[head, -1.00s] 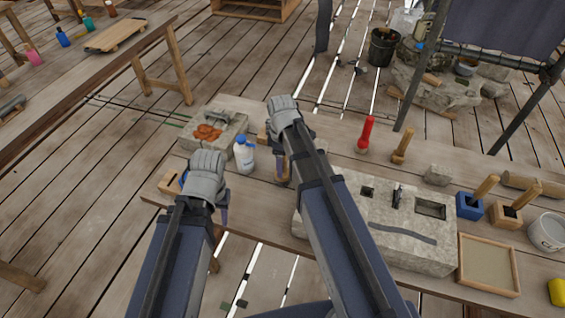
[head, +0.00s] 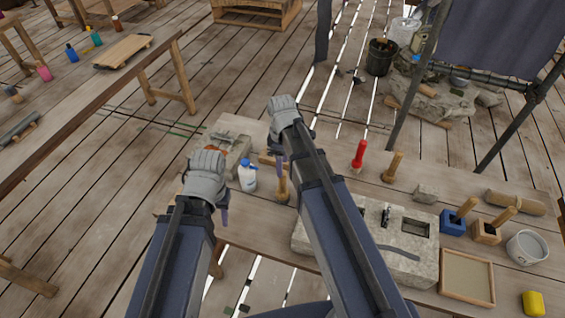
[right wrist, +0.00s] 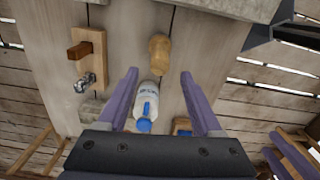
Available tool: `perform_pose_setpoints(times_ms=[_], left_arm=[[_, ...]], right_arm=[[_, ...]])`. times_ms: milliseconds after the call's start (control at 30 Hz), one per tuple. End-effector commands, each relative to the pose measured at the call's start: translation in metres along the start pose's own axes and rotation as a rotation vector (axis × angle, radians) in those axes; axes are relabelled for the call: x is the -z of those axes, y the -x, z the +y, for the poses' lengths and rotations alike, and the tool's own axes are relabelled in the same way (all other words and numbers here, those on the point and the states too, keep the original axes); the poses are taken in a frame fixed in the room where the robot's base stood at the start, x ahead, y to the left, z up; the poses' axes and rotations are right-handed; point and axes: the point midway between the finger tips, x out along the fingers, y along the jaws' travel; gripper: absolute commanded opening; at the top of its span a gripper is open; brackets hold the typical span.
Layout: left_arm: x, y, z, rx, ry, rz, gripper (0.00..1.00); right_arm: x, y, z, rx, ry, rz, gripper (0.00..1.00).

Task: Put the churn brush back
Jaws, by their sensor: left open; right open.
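I cannot tell for sure which object is the churn brush. My left gripper (head: 222,208) is open and empty, left of the bottle (head: 247,176).
A red-handled tool (head: 359,154) stands behind. A smaller stone block (head: 232,143) is at the back left.

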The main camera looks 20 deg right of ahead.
Motion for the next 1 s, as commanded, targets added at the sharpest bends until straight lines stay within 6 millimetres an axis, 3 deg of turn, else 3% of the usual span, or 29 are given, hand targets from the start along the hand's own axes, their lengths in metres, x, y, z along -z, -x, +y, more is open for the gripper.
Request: perform_pose_setpoints(times_ms=[267, 367, 600, 700, 833, 1000], left_arm=[[0.0, 0.006, -0.001, 0.0, 0.0, 0.0, 0.43], [0.0, 0.006, -0.001, 0.0, 0.0, 0.0, 0.43], [0.0, 0.006, -0.001, 0.0, 0.0, 0.0, 0.43], [0.0, 0.006, -0.001, 0.0, 0.0, 0.0, 0.43], [0.0, 0.006, -0.001, 0.0, 0.0, 0.0, 0.43], [0.0, 0.006, -0.001, 0.0, 0.0, 0.0, 0.43]], right_arm=[[0.002, 0.006, -0.007, 0.0, -0.018, -0.003, 0.67], [0.008, 0.006, -0.035, -0.001, -0.102, -0.015, 0.67], [0.02, 0.007, -0.127, -0.03, -0.462, -0.062, 0.67], [0.02, 0.007, -0.153, -0.046, -0.584, -0.072, 0.67], [0.02, 0.008, -0.172, -0.062, -0.687, -0.08, 0.67], [0.02, 0.008, -0.177, -0.067, -0.728, -0.082, 0.67]])
